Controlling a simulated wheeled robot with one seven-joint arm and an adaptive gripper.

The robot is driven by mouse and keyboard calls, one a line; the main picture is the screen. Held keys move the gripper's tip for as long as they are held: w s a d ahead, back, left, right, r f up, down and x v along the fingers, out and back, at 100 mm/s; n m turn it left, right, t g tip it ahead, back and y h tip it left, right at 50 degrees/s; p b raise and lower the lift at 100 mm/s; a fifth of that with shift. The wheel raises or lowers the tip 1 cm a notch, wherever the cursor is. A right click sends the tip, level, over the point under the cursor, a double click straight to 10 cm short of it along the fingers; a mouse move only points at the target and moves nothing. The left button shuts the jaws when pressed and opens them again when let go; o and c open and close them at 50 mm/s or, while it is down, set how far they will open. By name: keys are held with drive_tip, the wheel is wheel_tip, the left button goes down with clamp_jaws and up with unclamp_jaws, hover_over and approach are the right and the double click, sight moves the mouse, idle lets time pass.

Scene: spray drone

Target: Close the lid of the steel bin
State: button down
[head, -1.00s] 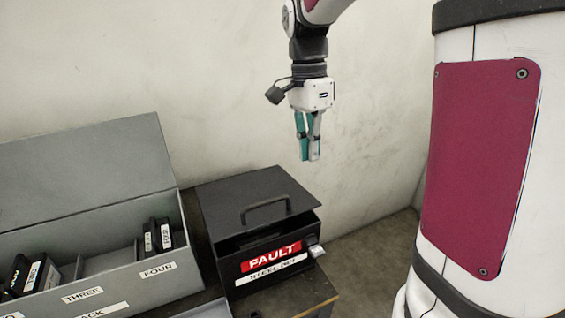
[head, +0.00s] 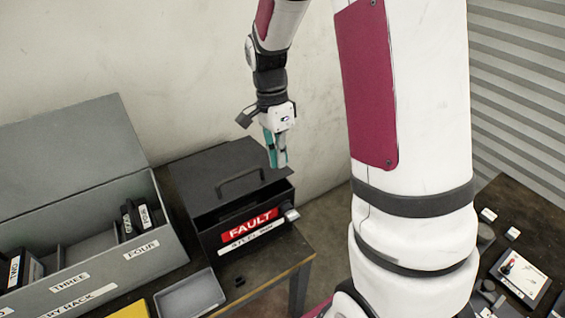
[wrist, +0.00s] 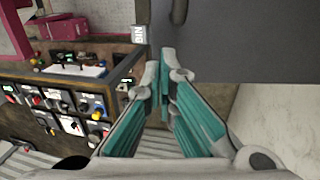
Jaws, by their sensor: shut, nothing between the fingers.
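The steel bin (head: 205,237) is a black box with a red FAULT label, standing on the table in the head view. Its lid (head: 205,170), with a bar handle on top, is tilted slightly up, and a dark gap shows under its front edge. My gripper (head: 279,166) is shut and empty, pointing down at the lid's right front corner. I cannot tell whether it touches the lid. In the wrist view the closed fingertips (wrist: 163,75) are beside a dark grey panel (wrist: 240,40), which looks like the lid.
A grey battery rack (head: 165,262) with an open lid stands left of the bin. A small grey tray (head: 190,295) lies in front. A pale wall is behind. A dark bench (head: 535,235) with devices is at the right. Several switch boxes show in the wrist view (wrist: 75,100).

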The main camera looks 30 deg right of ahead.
sight(284, 176)
drive_tip(key=shift+s+f, duration=0.25)
drive_tip(key=shift+f, duration=0.85)
drive_tip(key=f, duration=0.2)
drive_tip(key=s+f, duration=0.1)
drive_tip(key=f, duration=0.1)
drive_tip(key=shift+f+b, duration=0.3)
drive_tip(key=shift+f, duration=0.05)
drive_tip(key=shift+s+f, duration=0.15)
drive_tip(key=shift+f, duration=0.2)
drive_tip(key=shift+s, duration=0.1)
drive_tip(key=shift+r+p, duration=0.3)
drive_tip(key=shift+r, duration=0.05)
wheel_tip(284, 176, up, 14)
drive_tip(key=shift+w, duration=0.3)
